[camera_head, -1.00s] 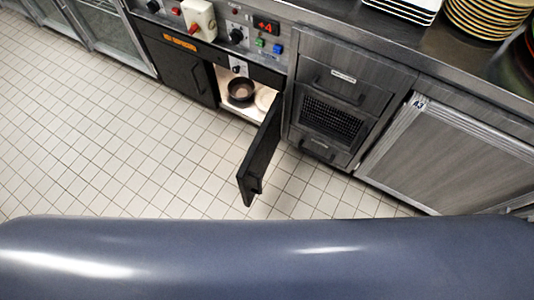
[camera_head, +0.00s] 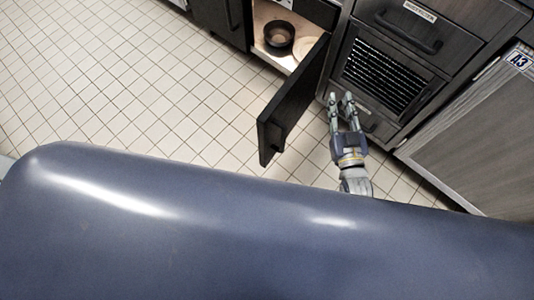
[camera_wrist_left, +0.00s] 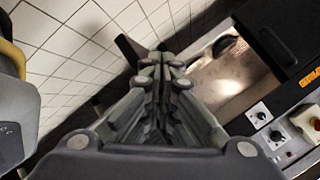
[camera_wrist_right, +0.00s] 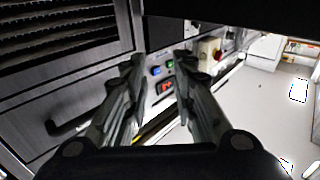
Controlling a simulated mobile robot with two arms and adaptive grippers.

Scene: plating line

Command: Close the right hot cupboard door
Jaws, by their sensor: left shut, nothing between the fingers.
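The right hot cupboard door (camera_head: 290,105) is black and stands wide open, jutting out over the tiled floor. Its cupboard (camera_head: 267,17) is lit inside and holds a dark bowl (camera_head: 279,38) and a pale plate (camera_head: 303,46). My right gripper (camera_head: 341,98) is open and empty, to the right of the door and apart from it, in front of the vented drawer unit. It also shows in the right wrist view (camera_wrist_right: 158,62).
The vented drawer unit (camera_head: 415,48) with bar handles stands right of the cupboard. A steel cabinet labelled A3 (camera_head: 480,130) is farther right. The closed left cupboard door (camera_head: 222,20) is beside the opening. The tiled floor (camera_head: 120,80) to the left is clear.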

